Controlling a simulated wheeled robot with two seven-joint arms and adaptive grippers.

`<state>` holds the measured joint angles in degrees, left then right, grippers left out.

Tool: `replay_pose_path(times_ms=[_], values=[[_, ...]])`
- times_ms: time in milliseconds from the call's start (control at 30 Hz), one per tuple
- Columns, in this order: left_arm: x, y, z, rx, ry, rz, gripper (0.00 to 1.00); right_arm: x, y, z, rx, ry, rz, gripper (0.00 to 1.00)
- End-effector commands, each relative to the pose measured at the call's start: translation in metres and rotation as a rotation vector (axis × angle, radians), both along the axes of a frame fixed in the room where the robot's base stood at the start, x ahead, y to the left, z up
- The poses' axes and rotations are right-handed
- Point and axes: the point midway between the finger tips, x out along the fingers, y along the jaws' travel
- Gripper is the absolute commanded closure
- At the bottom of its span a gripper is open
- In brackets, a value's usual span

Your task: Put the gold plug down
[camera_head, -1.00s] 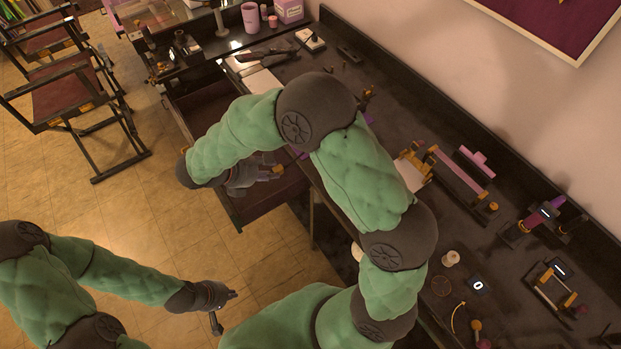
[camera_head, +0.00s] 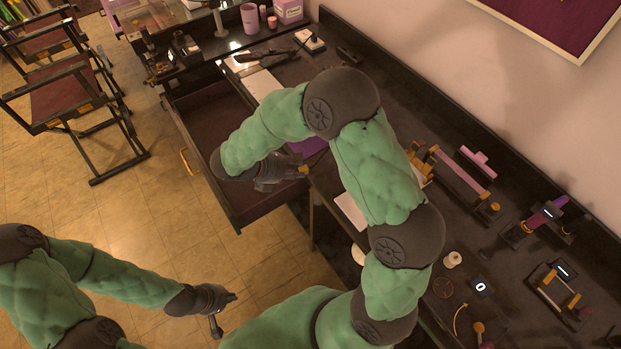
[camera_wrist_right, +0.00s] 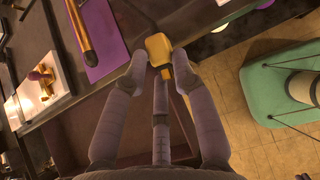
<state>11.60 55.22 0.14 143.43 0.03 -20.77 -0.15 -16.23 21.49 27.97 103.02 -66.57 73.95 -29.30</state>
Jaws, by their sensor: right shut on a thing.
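The gold plug (camera_wrist_right: 158,48) is held at the fingertips of my right gripper (camera_wrist_right: 160,72) in the right wrist view. It also shows as a small gold spot (camera_head: 303,170) at the tips of my right gripper (camera_head: 298,172) in the head view. The plug is at the front edge of the dark workbench, over the right side of the open drawer (camera_head: 262,208). My left gripper (camera_head: 232,297) hangs low over the tiled floor, away from the bench; its finger opening is too small to read.
A purple mat (camera_wrist_right: 103,42) lies on the bench close to the plug, with a gold-and-dark tool on it. A white sheet (camera_head: 350,208) lies near the bench edge. Gold-and-purple fixtures (camera_head: 460,175) stand at the back right. A folding chair (camera_head: 70,90) stands on the floor at left.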

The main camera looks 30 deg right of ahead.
Motion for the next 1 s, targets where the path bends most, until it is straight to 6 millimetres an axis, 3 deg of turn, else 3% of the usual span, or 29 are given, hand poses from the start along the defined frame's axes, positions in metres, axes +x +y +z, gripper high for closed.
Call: replay_pose_path(times_ms=[33,300,567,800,1000], values=[[0.000,0.000,-0.004,0.000,0.000,0.000,1.00,0.000,-0.012,-0.007,0.001,0.001,-0.004,1.00],[0.000,0.000,-0.015,0.000,0.000,0.000,1.00,0.002,-0.043,-0.047,0.001,0.001,-0.001,1.00],[0.000,0.000,-0.018,0.000,0.000,0.000,1.00,0.004,-0.053,-0.059,0.000,0.000,-0.001,1.00],[0.000,0.000,-0.027,0.000,0.000,0.000,1.00,0.004,-0.057,-0.089,0.001,0.001,0.001,1.00],[0.000,0.000,-0.026,0.000,0.000,0.000,1.00,0.005,-0.057,-0.089,0.000,-0.002,0.001,1.00]])
